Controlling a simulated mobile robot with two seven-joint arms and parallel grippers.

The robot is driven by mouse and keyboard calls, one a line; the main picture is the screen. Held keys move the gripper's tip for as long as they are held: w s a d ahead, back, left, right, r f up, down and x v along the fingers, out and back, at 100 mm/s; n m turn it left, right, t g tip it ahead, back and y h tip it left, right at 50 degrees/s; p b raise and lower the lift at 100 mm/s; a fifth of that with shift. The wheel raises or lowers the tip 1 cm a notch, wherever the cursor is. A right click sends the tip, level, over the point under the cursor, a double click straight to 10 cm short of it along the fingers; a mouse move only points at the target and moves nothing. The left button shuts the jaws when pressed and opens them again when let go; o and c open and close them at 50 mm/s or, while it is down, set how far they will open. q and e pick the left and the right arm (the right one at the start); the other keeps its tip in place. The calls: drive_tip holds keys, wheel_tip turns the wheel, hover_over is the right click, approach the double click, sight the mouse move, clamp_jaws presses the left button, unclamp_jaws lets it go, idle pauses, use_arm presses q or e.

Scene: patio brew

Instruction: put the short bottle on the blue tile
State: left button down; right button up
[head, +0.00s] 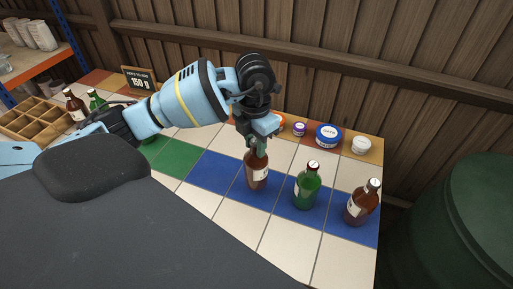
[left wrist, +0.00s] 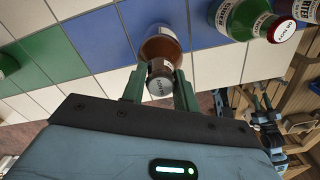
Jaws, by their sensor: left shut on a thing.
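My left gripper (head: 259,146) is shut on a brown bottle (head: 257,174) with a pale label, held at its neck and nearly upright over the blue tiles (head: 218,166). I cannot tell whether its base touches the tile. In the left wrist view the bottle (left wrist: 163,47) is between the green fingers (left wrist: 159,88), its pale cap facing me. To its right on the blue row stand a green bottle (head: 307,188) and another brown bottle (head: 362,204). The held bottle's neck is partly hidden, so its height is hard to compare.
Lidded jars, one with a blue rim (head: 328,135) and one white (head: 361,145), line the back edge by the wooden fence. A divided wooden crate (head: 32,125), two bottles and a small price sign (head: 139,80) are at the left. A green barrel (head: 464,220) stands at right.

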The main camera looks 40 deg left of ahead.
use_arm(q)
drive_tip(key=shift+w+a, duration=0.15)
drive_tip(key=shift+w, duration=0.3)
drive_tip(key=shift+w+a, duration=0.15)
drive_tip(key=shift+w, duration=0.1)
drive_tip(key=shift+f, duration=1.75)
drive_tip(key=shift+f, duration=0.15)
drive_tip(key=c, duration=1.1)
unclamp_jaws()
drive_tip(key=shift+f, duration=0.1)
wheel_tip(320, 180, up, 12)
drive_tip(key=shift+r, duration=0.2)
